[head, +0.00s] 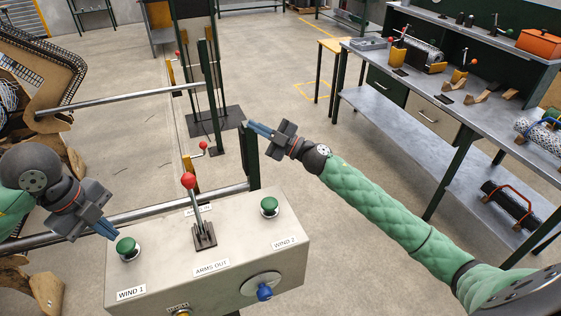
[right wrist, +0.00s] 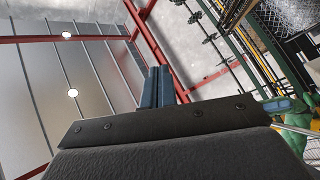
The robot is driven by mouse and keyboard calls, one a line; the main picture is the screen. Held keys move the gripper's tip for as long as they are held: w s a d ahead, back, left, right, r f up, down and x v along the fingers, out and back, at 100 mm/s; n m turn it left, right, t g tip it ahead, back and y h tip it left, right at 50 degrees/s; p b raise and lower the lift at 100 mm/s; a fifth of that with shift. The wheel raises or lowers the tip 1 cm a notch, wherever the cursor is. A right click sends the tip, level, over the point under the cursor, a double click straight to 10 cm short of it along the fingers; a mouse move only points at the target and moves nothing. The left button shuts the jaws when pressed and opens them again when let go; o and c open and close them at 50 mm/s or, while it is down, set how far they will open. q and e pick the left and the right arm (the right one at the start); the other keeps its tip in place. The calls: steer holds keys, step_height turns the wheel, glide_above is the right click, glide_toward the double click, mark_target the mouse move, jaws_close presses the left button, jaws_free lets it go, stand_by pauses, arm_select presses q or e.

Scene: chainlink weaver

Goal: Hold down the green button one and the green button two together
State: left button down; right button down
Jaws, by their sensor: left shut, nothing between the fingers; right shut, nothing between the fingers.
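Green button one (head: 127,246) sits on the left of the grey control box (head: 230,264), above the label WIND 1. Green button two (head: 269,205) sits on the box's right side, by the label WIND 2. My left gripper (head: 114,234) is shut and empty, with its fingertips close to button one; I cannot tell whether they touch it. My right gripper (head: 250,126) is shut and empty, raised well above and beyond button two, clear of the box. Its blue fingers (right wrist: 158,86) show in the right wrist view, pointing toward the ceiling and walls.
A red-knobbed lever (head: 190,182) stands on the box between the buttons, by the label ARMS OUT. A blue knob (head: 264,291) is on the front. Metal rails (head: 130,97) and a dark post run behind. A workbench (head: 440,98) stands at the right.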

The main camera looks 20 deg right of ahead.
steer(key=s+a+r+n+g, duration=0.6)
steer(key=s+a+n+g, duration=0.5)
steer(key=s+n+g, duration=0.3)
steer(key=s+d+f+n+h, duration=0.3)
steer(key=s+d+h, duration=0.3)
steer(key=d+h, duration=0.55)
steer(key=shift+g+h, duration=0.4)
steer(key=shift+h, duration=0.35)
steer(key=shift+w+a+f, duration=0.1)
steer(key=shift+a+f, duration=0.4)
steer(key=shift+f, duration=0.35)
steer(key=shift+s+a+f, duration=0.1)
steer(key=shift+a+f, duration=0.35)
steer(key=shift+f, duration=0.45)
steer(key=shift+w+a+f, duration=0.1)
steer(key=shift+a+f, duration=0.4)
steer(key=shift+f, duration=0.35)
